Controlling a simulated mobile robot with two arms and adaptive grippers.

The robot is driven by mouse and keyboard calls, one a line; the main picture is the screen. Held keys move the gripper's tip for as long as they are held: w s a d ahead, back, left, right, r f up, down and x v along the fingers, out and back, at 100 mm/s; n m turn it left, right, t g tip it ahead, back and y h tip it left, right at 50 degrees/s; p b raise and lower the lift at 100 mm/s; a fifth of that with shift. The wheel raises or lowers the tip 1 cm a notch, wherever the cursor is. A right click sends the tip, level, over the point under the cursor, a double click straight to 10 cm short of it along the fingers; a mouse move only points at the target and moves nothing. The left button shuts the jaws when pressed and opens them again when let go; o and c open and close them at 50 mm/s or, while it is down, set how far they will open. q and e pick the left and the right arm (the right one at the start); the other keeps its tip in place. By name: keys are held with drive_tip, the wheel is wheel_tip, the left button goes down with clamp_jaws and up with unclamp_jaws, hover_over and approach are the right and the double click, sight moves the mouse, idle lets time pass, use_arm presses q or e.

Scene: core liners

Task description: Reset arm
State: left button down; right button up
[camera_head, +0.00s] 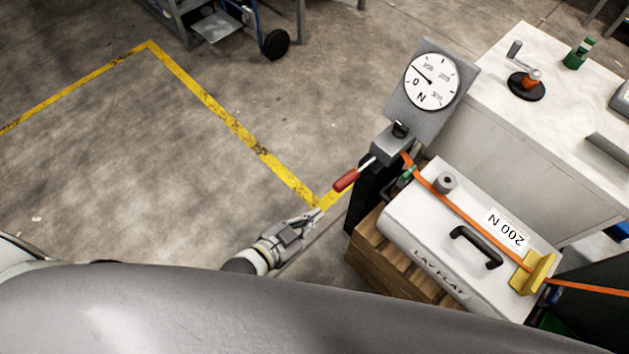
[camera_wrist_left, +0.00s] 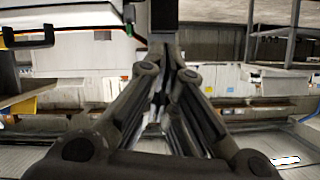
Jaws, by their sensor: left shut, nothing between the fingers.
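My left gripper (camera_head: 312,217) comes in at the lower middle of the head view, over the concrete floor. Its fingers are shut with nothing between them. It is a little below and left of the red-handled lever (camera_head: 347,180) and appears apart from it. The left wrist view also shows the closed fingers (camera_wrist_left: 165,75). The lever sticks out of a grey box under a dial gauge (camera_head: 431,82) marked N. An orange strap (camera_head: 455,213) runs from there across a white case (camera_head: 400,228) labelled "200 N" and "LAY FLAT". My right gripper does not show.
Open floor with a yellow line (camera_head: 225,118) lies to the left. A wheeled cart (camera_head: 215,26) stands at the back.

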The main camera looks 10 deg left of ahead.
use_arm(q)
drive_tip(key=shift+f, duration=0.1)
drive_tip(key=s+a+f+n+g+y, duration=0.1)
drive_tip(key=s+a+f+y, duration=0.1)
drive_tip(key=a+f, duration=0.35)
drive_tip(key=s+a+f+n+g+y, duration=0.1)
drive_tip(key=s+a+f+g, duration=0.15)
drive_tip(key=f, duration=0.65)
drive_tip(key=s+a+f+n+g+y, duration=0.1)
drive_tip(key=s+a+f+y, duration=0.15)
drive_tip(key=f, duration=0.45)
drive_tip(key=s+a+f+n+g, duration=0.1)
drive_tip(key=s+a+f+g, duration=0.1)
drive_tip(key=s+f, duration=0.2)
drive_tip(key=s+a+f+n+g+y, duration=0.1)
drive_tip(key=s+f, duration=0.3)
drive_tip(key=s, duration=0.6)
drive_tip(key=s+a+f+n+g+p, duration=0.1)
drive_tip(key=s+a+f+g, duration=0.1)
drive_tip(key=s, duration=0.5)
drive_tip(key=shift+s+a+f+n+g+y, duration=0.2)
drive_tip(key=shift+a+f+n+g+y, duration=0.15)
drive_tip(key=shift+a+f, duration=0.45)
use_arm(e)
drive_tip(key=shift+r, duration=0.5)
use_arm(q)
drive_tip(key=shift+d+f, duration=0.1)
drive_tip(key=shift+d, duration=0.05)
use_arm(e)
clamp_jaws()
